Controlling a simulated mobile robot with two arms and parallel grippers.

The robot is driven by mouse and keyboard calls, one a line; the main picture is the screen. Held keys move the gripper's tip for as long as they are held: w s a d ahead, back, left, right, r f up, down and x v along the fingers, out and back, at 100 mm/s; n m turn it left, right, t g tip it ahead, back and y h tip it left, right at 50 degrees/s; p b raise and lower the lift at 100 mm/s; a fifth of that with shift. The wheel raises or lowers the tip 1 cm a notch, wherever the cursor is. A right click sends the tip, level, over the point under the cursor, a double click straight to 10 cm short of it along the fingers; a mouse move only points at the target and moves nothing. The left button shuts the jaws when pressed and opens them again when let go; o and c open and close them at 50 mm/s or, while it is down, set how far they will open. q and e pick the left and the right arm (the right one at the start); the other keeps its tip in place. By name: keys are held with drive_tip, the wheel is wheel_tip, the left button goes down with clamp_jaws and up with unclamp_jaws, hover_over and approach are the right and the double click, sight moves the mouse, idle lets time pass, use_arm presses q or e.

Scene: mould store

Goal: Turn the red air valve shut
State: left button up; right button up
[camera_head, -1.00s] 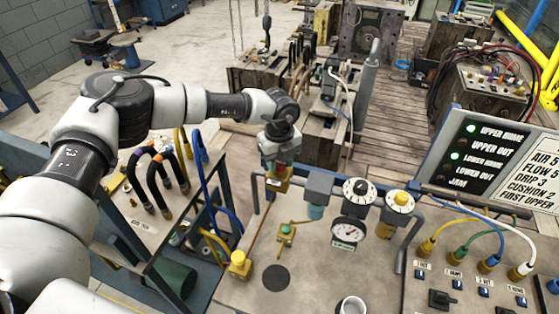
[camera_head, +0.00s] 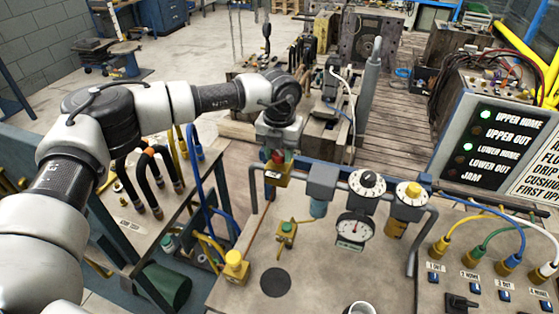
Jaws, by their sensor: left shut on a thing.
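The red air valve (camera_head: 278,158) sits on a brass-coloured body at the left end of the air line, at the back of the grey bench panel. Only a little of its red part shows under my gripper. My left gripper (camera_head: 276,155) points down from above and is shut on the red valve. Its fingers hide most of the handle, so I cannot tell which way the handle is turned. A round white pressure gauge (camera_head: 353,229) hangs on the same line to the right. My right gripper is not in view.
A black-and-white dial (camera_head: 367,182) and a yellow-knobbed regulator (camera_head: 411,192) stand close to the right of the valve. A small brass valve (camera_head: 286,234) and a yellow-capped fitting (camera_head: 235,267) stand in front. A lamp board (camera_head: 490,145) is at right.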

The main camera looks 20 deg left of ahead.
sight(279, 153)
use_arm(q)
drive_tip(key=m+b, duration=0.4)
drive_tip(key=m, duration=0.1)
drive_tip(key=shift+f+m, duration=0.1)
drive_tip(key=shift+m, duration=0.2)
drive_tip(key=shift+r+m+b, duration=0.2)
drive_tip(key=shift+m+b, duration=1.05)
drive_tip(key=shift+m, duration=0.75)
drive_tip(key=o, duration=0.9)
drive_tip(key=shift+r, duration=0.1)
drive_tip(key=shift+r, duration=0.35)
wheel_tip(279, 153, up, 10)
drive_tip(key=shift+b, duration=1.15)
